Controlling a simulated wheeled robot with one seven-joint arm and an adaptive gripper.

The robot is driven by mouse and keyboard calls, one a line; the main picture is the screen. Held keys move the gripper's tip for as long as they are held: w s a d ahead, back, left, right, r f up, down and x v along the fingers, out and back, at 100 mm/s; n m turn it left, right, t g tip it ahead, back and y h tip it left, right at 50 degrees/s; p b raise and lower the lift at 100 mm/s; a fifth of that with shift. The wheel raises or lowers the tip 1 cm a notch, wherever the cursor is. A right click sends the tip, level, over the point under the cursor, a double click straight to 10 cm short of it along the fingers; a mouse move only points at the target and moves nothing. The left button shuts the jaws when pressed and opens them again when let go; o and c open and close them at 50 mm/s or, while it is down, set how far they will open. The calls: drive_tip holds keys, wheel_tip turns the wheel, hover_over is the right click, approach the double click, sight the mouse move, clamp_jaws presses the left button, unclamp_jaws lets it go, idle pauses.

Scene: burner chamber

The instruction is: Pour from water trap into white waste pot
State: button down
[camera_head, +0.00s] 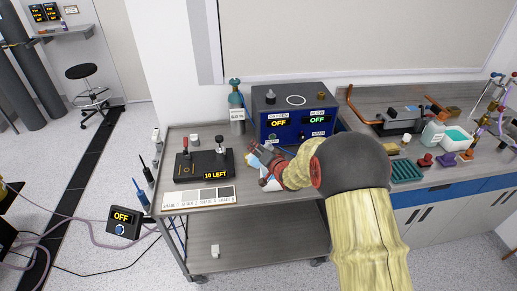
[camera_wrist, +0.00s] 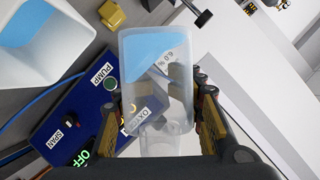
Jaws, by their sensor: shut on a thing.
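My gripper (camera_wrist: 160,108) is shut on the water trap (camera_wrist: 150,105), a clear cup with blue liquid, in the wrist view. The liquid lies toward the cup's far upper-left end, with a slanting edge. A white pot (camera_wrist: 22,68) with blue inside stands at the upper left of the wrist view, apart from the trap. In the head view my gripper (camera_head: 264,160) is over the right part of the cart, in front of the blue analyser. My arm hides much of that area, and I cannot clearly make out the white pot there.
The blue analyser (camera_head: 294,108), with OFF displays, stands behind my gripper; its panel (camera_wrist: 75,140) lies below the trap in the wrist view. A black box (camera_head: 203,167) reading 10 LEFT sits left on the cart. A crowded bench (camera_head: 408,150) stands right. The lower shelf (camera_head: 255,240) is mostly clear.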

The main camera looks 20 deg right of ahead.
drive_tip(key=shift+a+m+y+p, duration=0.1)
drive_tip(key=shift+m+y+p, duration=0.2)
drive_tip(key=shift+m, duration=0.1)
drive_tip(key=shift+a+f+m+t, duration=0.1)
drive_tip(key=shift+m+t, duration=0.2)
idle(0.3)
drive_tip(key=shift+w+a+f+m, duration=0.1)
drive_tip(key=shift+m, duration=0.3)
drive_tip(key=shift+f+m+t+y, duration=0.15)
drive_tip(key=shift+m+t+y, duration=0.15)
drive_tip(key=shift+m+y, duration=0.15)
drive_tip(key=shift+a+f+m, duration=0.1)
drive_tip(key=shift+m, duration=0.35)
